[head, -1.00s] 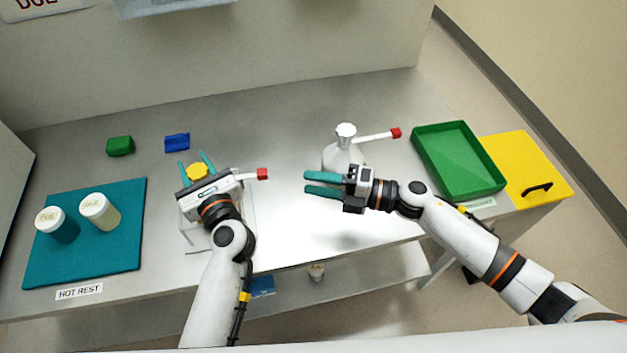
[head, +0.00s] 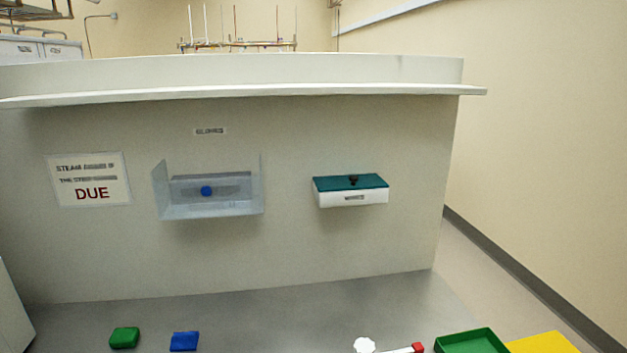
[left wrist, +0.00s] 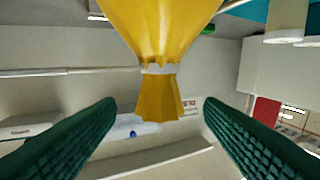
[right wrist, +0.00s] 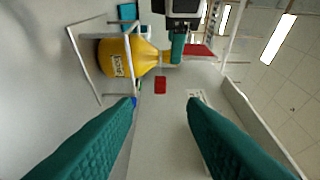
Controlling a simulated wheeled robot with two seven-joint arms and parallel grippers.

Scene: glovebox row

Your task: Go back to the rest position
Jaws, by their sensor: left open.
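Neither gripper shows in the head view. In the left wrist view my left gripper (left wrist: 160,102) is open, its two teal fingers wide apart. In the right wrist view my right gripper (right wrist: 162,104) is open and empty.
In the head view a glove holder (head: 210,211) and a teal-lidded box (head: 350,199) hang on the back wall. A green block (head: 124,338), a blue block (head: 184,341), a white bottle's top (head: 364,345), a green tray (head: 470,335) and a yellow mat (head: 545,343) line the bottom edge.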

